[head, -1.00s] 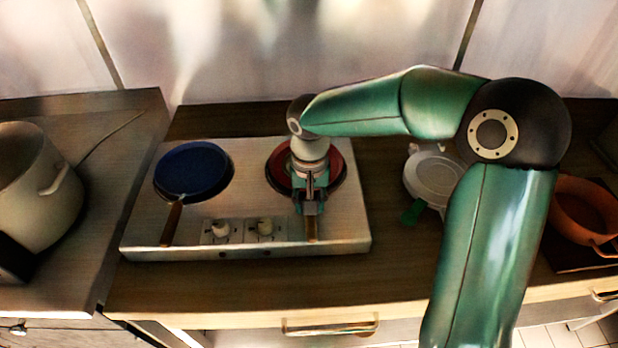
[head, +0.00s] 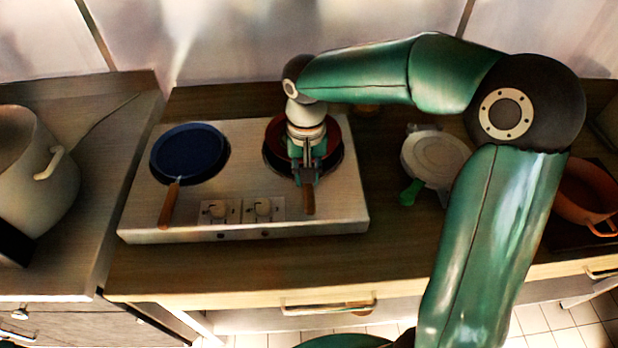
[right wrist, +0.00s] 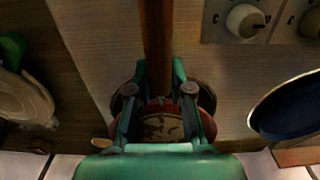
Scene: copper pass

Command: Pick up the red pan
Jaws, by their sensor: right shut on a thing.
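The red pan (head: 336,131) is over the right burner of the hob, mostly behind my right arm and gripper. My right gripper (head: 307,178) is shut on its brown handle (head: 308,200), close to the pan body. The dark burner (head: 275,167) shows below the pan, which looks slightly raised above it. In the right wrist view, the handle (right wrist: 157,40) runs between the fingers of the gripper (right wrist: 160,80), and part of the pan is hidden behind the gripper. My left gripper is not in view.
A blue pan (head: 189,151) sits on the left burner of the pale hob (head: 145,224). A pale round lidded item (head: 436,158) with a green handle lies to the right. An orange pot (head: 583,194) is far right and a large pale pot (head: 38,175) far left.

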